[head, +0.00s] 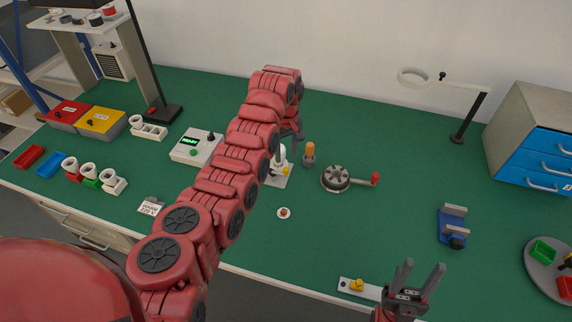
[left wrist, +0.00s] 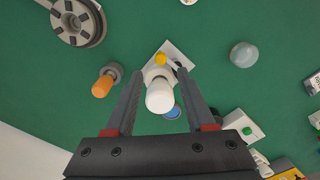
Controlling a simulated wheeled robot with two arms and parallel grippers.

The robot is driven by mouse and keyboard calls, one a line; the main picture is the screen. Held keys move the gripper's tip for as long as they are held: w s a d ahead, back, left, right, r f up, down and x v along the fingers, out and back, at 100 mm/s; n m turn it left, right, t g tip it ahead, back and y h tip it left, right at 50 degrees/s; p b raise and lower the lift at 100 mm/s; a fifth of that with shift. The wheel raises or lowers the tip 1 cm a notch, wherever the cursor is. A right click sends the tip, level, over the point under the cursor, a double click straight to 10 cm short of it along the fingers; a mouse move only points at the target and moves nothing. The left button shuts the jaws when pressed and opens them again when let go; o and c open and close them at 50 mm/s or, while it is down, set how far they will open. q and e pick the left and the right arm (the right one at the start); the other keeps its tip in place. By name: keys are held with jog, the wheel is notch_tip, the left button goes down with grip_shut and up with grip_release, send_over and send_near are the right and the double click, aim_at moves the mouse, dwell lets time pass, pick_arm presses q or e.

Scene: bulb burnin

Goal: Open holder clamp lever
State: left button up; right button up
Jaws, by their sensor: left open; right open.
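A small holder shows in the left wrist view as a pale base plate (left wrist: 181,54) with a white rounded bulb-like piece (left wrist: 159,93) and a yellow lever knob (left wrist: 160,59) beyond it. In the head view the holder's plate (head: 277,181) and yellow knob (head: 285,170) are partly hidden by my left arm. My left gripper (head: 291,135) is open above the holder. In the left wrist view its fingers stand on either side of the white piece, with gaps; the yellow knob lies past the fingertips. My right gripper (head: 421,279) is open and empty by the bench's front edge.
An orange-topped piece (head: 310,152) stands close right of the holder. A round grey device with a red-knobbed crank (head: 336,178) is farther right. A box with a green display (head: 196,146) stands left. A plate with a yellow knob (head: 357,285) lies near my right gripper.

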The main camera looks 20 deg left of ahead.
pick_arm(q)
notch_tip(320, 180, up, 11)
jog(key=b, duration=0.1)
jog(key=shift+f, duration=0.1)
dwell(0.6)
